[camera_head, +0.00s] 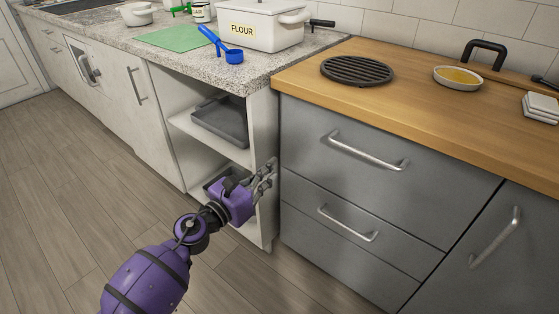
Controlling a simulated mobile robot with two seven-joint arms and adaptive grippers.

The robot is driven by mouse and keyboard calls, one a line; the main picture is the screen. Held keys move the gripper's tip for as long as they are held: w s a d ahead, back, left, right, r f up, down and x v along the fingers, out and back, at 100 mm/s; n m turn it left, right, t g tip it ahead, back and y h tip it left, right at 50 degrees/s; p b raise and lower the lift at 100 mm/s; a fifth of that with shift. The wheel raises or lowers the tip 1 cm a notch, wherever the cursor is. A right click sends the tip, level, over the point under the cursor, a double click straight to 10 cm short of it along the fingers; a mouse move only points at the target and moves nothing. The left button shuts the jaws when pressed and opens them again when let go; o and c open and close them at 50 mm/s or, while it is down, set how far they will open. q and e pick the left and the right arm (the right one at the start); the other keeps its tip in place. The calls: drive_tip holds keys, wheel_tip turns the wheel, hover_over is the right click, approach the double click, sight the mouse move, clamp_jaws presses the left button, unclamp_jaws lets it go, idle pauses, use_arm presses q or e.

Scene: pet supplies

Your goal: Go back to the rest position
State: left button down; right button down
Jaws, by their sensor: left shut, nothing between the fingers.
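My left gripper (266,173) is at the end of a purple arm that comes in from the lower left. Its grey fingers are shut and hold nothing. It is in front of the right edge of the open shelf unit (262,215), beside the grey drawers; I cannot tell whether it touches the unit. My right gripper is not in view.
Grey trays (222,121) lie on the shelves. A white flour box (262,27), a blue scoop (229,54) and a green board (180,38) are on the speckled counter. Metal handles (368,152) stick out from the grey drawers. The wooden floor (60,200) at left is clear.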

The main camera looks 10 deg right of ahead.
use_arm(q)
drive_tip(key=shift+s+a, duration=0.25)
drive_tip(key=shift+a, duration=0.15)
